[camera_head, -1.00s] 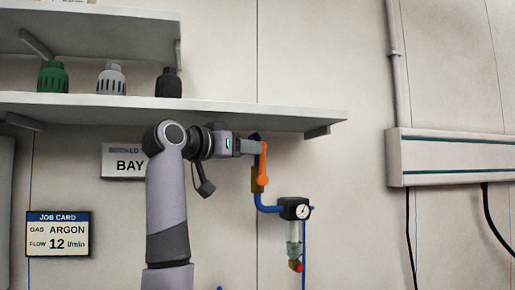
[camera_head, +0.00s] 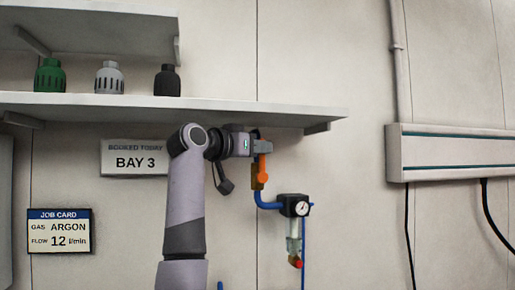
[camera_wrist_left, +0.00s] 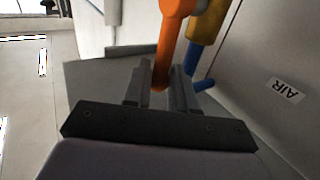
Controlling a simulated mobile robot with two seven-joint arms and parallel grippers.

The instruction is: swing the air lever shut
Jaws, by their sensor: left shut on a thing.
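The orange air lever (camera_head: 263,168) is on the brass valve (camera_head: 257,184) of the blue air line on the wall. It points up from its pivot, and its upper end is hidden behind my fingers in the head view. My left gripper (camera_head: 265,146) is shut on the lever's end, just below the shelf. In the left wrist view the lever (camera_wrist_left: 172,30) runs down between the two fingers of my gripper (camera_wrist_left: 160,82). The brass valve body (camera_wrist_left: 208,22) is beside it. My right gripper is not in view.
A shelf (camera_head: 230,112) with green, grey and black pieces runs just above my arm. A gauge regulator (camera_head: 294,206) hangs below right of the valve on blue hose. An AIR label (camera_wrist_left: 286,90) is on the wall.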

